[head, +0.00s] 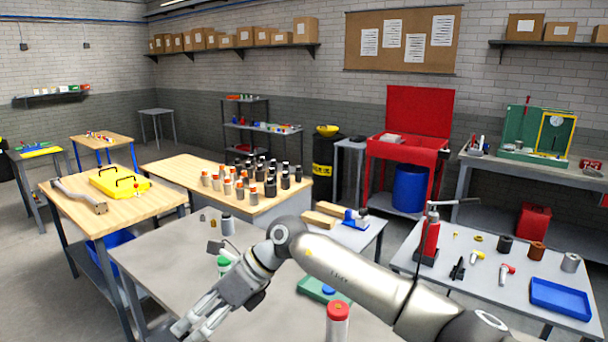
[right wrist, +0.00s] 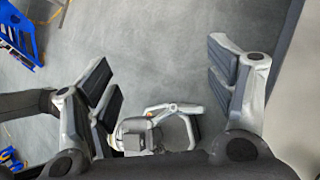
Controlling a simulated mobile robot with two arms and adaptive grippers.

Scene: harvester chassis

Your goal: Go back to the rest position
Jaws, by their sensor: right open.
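My right arm (head: 350,270) comes in from the right in the head view and reaches left across the grey front table. My right gripper (head: 190,326) is low in that view, in front of the table's near side. In the right wrist view my right gripper (right wrist: 160,82) is open, its two finger pairs wide apart. Nothing is between the fingertips except grey floor behind. A grey metal part shows low in the middle of that view; I cannot tell what it is. My left gripper is not seen in the head view.
The grey front table (head: 165,258) holds a grey-capped container (head: 227,224), a green-capped bottle (head: 223,265) and a red-capped container (head: 338,322) close to my arm. A right-hand table (head: 480,287) holds a blue tray (head: 560,298). Bare floor shows in the wrist view.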

